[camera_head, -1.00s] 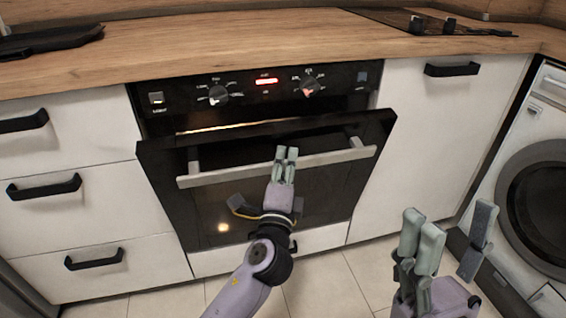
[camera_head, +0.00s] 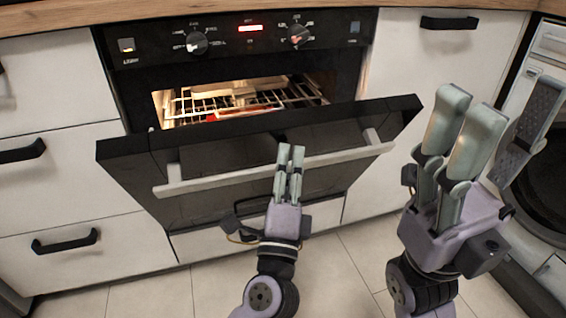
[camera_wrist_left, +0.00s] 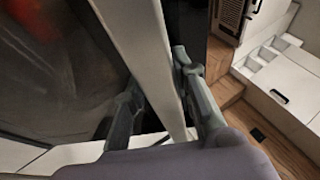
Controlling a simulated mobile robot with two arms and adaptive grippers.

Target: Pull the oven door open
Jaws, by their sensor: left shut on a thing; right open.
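The black oven door (camera_head: 240,205) is tilted part-way open, its top edge leaning out from the oven (camera_head: 140,85). Its pale bar handle (camera_head: 225,180) runs across the door's front. My left gripper (camera_head: 289,165) is at the handle, right of its middle. In the left wrist view, the handle (camera_wrist_left: 150,60) passes between the fingers of my left gripper (camera_wrist_left: 160,105), which is shut on it. My right gripper (camera_head: 500,125) is open and empty, raised to the right of the door. The lit oven inside shows a wire rack (camera_head: 215,103).
White drawers with black handles (camera_head: 65,240) stand left of the oven. A white cabinet (camera_head: 445,65) is to its right, with a washing machine (camera_head: 545,160) at the far right. The tiled floor (camera_head: 345,270) before the oven is clear.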

